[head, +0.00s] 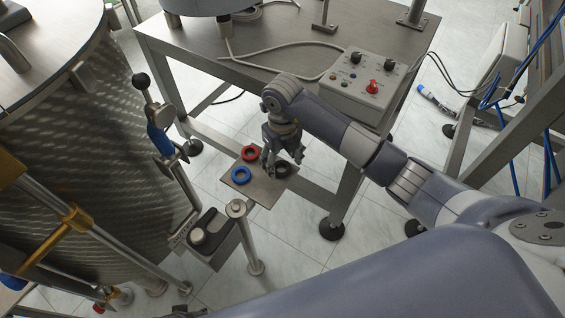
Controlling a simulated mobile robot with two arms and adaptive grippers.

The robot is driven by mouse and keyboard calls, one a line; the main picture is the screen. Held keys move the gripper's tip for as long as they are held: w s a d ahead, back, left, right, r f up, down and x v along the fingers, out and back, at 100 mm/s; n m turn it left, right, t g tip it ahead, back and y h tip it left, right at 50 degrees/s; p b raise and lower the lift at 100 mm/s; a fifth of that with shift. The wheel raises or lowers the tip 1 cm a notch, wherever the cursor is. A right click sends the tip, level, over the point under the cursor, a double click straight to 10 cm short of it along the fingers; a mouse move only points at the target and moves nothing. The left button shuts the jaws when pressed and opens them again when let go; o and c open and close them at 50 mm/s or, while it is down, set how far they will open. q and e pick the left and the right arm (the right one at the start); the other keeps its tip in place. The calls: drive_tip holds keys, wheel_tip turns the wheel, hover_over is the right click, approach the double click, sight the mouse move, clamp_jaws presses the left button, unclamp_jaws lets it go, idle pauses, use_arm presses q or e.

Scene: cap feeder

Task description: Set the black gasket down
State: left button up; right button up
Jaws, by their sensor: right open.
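The black gasket (282,168) is a dark ring lying at the right side of a small metal plate (263,191). A red ring (250,153) and a blue ring (240,175) lie on the same plate to its left. My right gripper (270,166) points down just above the plate, between the red ring and the black gasket. Its jaws are open. It partly covers the black gasket, and I cannot tell whether a finger touches it. My left gripper is not in view.
The small plate stands on a post (247,240). A steel table (190,48) with a control box (358,88) is behind my right arm. A large metal drum (75,150) fills the left, with a blue-handled lever (160,138) beside it.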

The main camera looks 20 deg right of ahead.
sight(282, 171)
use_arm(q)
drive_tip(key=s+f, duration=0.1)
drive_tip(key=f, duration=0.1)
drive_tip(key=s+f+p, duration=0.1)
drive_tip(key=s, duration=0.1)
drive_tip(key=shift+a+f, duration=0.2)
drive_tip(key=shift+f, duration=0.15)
use_arm(e)
wheel_tip(282, 171, up, 10)
drive_tip(key=shift+r, duration=0.25)
